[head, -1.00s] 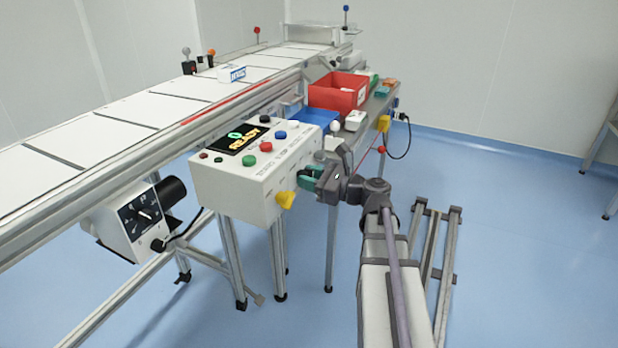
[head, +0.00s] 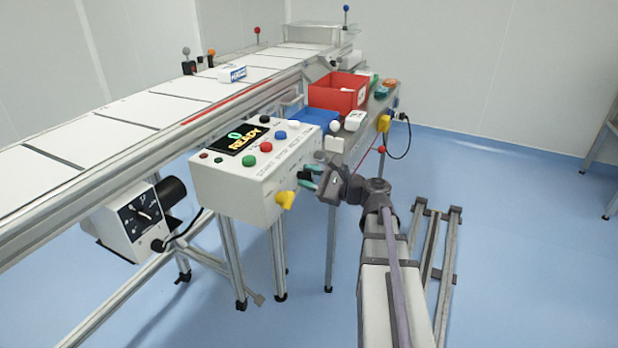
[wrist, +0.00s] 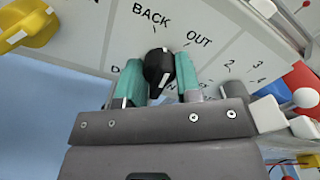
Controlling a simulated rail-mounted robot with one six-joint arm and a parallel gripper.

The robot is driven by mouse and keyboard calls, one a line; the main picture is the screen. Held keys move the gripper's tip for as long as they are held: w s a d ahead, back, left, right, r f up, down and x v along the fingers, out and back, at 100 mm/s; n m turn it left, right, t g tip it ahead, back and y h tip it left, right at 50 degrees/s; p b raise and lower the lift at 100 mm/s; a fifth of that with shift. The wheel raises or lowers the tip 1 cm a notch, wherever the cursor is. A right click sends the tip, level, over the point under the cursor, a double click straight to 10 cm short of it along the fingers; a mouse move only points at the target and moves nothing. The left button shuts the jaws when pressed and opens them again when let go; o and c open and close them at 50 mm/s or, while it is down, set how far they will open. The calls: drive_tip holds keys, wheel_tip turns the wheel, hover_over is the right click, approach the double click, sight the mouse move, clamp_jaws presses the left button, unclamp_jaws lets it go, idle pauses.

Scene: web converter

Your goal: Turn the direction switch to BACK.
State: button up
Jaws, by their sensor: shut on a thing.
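The direction switch (wrist: 159,66) is a black knob on the white panel (wrist: 115,42) in the wrist view. The word BACK stands above it and OUT to its upper right; other lettering below is partly hidden by my fingers. My gripper (wrist: 160,78) has one teal finger on each side of the knob and is shut on it. I cannot tell for sure which label the knob points at. In the head view my gripper (head: 309,177) is at the right side of the white control box (head: 240,190); the knob is too small to make out there.
A yellow knob (head: 286,199) sticks out of the box, left of my gripper. The display (head: 243,140) reads 0 and READY. A red bin (head: 338,92) and a blue tray (head: 312,118) stand behind.

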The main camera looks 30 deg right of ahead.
drive_tip(key=n, duration=0.5)
drive_tip(key=shift+o, duration=0.6)
drive_tip(key=shift+n, duration=1.7)
drive_tip(key=o, duration=0.8)
drive_tip(key=v, duration=1)
drive_tip(key=shift+s+d, duration=0.3)
